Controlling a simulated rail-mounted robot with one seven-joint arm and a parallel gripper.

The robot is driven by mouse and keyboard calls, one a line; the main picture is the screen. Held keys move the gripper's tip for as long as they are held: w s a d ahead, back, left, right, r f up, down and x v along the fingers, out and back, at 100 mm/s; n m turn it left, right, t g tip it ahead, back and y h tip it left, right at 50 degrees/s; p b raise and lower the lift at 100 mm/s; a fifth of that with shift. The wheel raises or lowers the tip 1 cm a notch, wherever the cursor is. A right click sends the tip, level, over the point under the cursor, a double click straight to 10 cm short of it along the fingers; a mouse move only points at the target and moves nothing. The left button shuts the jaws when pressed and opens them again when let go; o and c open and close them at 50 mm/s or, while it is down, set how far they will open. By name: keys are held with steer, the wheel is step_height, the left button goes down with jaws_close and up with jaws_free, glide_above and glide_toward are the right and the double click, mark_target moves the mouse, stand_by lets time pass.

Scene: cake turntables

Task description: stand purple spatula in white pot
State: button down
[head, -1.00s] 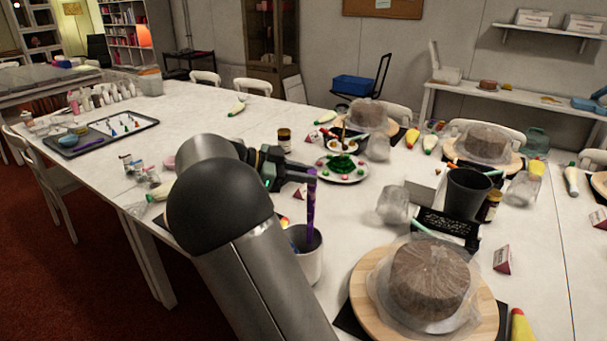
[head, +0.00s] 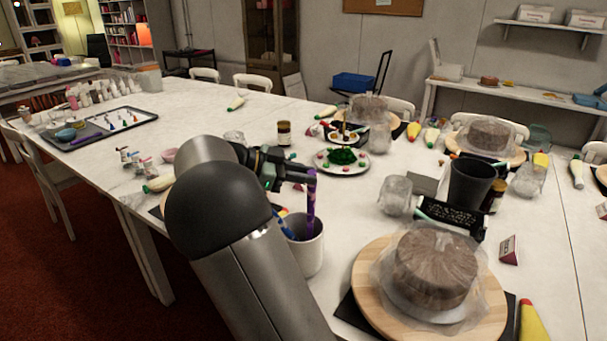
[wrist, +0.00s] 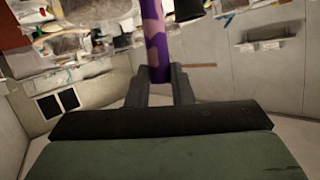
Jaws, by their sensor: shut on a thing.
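The purple spatula (head: 311,203) is upright in the head view, and its lower end goes down behind the rim of the white pot (head: 309,256). How deep it reaches is hidden by the pot's wall. My gripper (head: 311,175) is shut on the spatula's upper part, above the pot. In the wrist view the spatula's purple, patterned shaft (wrist: 155,40) stands between my two fingertips (wrist: 159,76). A blue tool (head: 284,225) also leans in the pot, at its left side.
A wrapped cake on a wooden turntable (head: 364,276) stands close to the right of the pot. A black cup (head: 470,186) and a black sign (head: 450,217) are behind it. A plate with green icing (head: 342,161) lies farther back.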

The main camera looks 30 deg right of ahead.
steer(key=c, duration=1.2)
jaws_free()
steer(key=shift+a, duration=0.1)
steer(key=v, duration=1.7)
steer(key=shift+r, duration=0.1)
